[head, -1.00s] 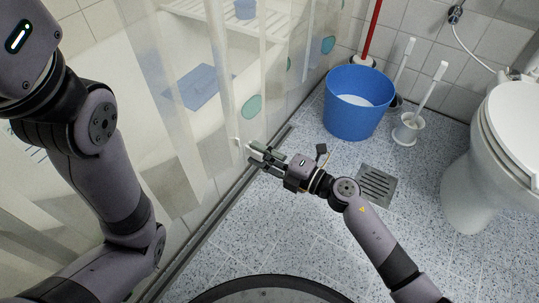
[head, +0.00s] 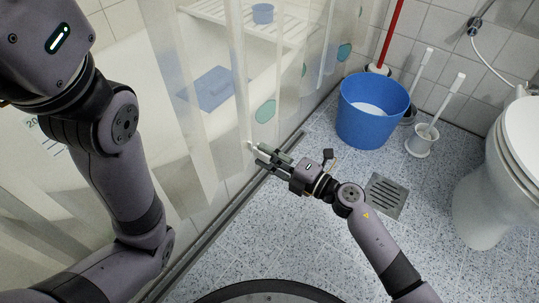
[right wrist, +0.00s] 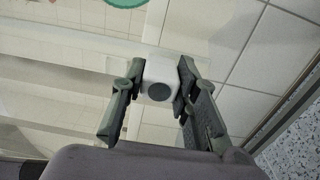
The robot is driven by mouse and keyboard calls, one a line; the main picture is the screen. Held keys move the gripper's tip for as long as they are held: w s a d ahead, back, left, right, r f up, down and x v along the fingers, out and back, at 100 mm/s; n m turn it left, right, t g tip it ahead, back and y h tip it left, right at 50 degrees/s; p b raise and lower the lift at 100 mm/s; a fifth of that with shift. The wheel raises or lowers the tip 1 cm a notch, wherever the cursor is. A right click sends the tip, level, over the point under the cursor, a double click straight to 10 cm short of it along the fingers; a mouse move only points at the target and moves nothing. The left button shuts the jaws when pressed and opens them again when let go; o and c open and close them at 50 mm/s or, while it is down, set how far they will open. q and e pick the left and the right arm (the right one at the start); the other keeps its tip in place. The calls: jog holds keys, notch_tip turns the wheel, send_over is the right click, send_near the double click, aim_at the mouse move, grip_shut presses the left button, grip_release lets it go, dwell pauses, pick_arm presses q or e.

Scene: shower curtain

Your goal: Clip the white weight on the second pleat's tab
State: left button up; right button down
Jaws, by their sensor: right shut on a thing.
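The white weight (right wrist: 160,78) is a small white block with a dark round spot, between the fingers of my right gripper (right wrist: 155,88) in the right wrist view. In the head view my right gripper (head: 265,155) points up and left at the lower part of the translucent curtain (head: 232,85), with a small white tip of the weight (head: 250,144) showing at its end. I cannot tell whether the weight touches a pleat, and I cannot make out the second pleat's tab. My left arm crosses the left side; its fingers are out of the picture.
Behind the curtain is a white bathtub (head: 150,62) with a blue mat (head: 207,88). A blue bucket (head: 370,125), a toilet brush holder (head: 421,141) and a toilet (head: 487,205) stand right. A floor drain (head: 386,195) lies near my right arm. Open speckled floor lies in front.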

jog(key=shift+w+a, duration=0.35)
jog(key=shift+a, duration=0.1)
jog(key=shift+w+a, duration=0.1)
jog(key=shift+a, duration=0.1)
jog(key=shift+w+a, duration=0.1)
dwell(0.3)
jog(key=shift+w+a, duration=0.15)
jog(key=shift+a, duration=0.1)
jog(key=c, duration=1.2)
grip_release()
jog(key=o, duration=1.2)
